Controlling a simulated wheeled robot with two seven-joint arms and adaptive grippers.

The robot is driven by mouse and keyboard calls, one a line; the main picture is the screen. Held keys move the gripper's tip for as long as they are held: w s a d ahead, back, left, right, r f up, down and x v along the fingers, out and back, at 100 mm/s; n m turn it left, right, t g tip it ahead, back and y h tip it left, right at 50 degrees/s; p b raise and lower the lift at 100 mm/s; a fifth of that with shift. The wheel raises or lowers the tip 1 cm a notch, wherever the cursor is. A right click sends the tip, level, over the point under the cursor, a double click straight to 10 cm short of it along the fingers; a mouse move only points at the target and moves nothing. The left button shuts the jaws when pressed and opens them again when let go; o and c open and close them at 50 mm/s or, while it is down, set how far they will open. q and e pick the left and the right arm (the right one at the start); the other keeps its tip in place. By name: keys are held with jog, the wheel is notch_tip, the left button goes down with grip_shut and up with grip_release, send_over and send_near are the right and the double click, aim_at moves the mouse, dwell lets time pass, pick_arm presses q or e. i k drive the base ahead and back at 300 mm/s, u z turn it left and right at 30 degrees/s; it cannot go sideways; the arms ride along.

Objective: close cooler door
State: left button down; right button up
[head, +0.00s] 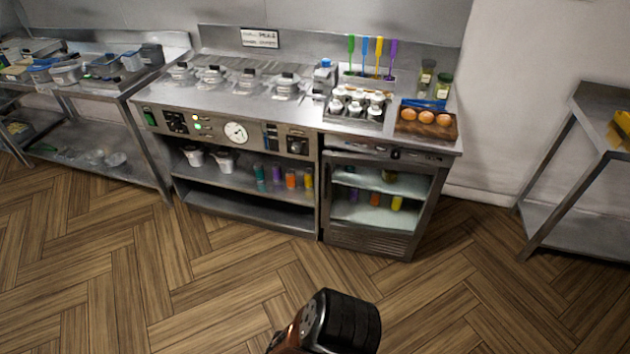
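The cooler (372,240) is a dark-framed unit under the right end of the steel counter in the head view. Its door frame (430,205) surrounds a lit, pale interior, where small orange and yellow containers sit on shelves. A dark vertical handle (325,195) seems to show at the left side of the front. I cannot tell whether the door is fully shut or slightly ajar. Neither gripper is recognisable in view. A black and reddish-brown part of my own body shows at the bottom centre, well apart from the cooler.
The counter (305,115) holds bottles, colored utensils and a wooden tray (425,131) with orange-brown round items. An open shelf (245,183) lies left of the cooler. A steel table (560,212) stands at the right. The wooden floor (230,285) before the cooler is clear.

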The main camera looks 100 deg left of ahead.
aim_at(440, 175)
jog(key=z, duration=0.05)
jog(key=k, duration=0.75)
jog(key=u, duration=1.9)
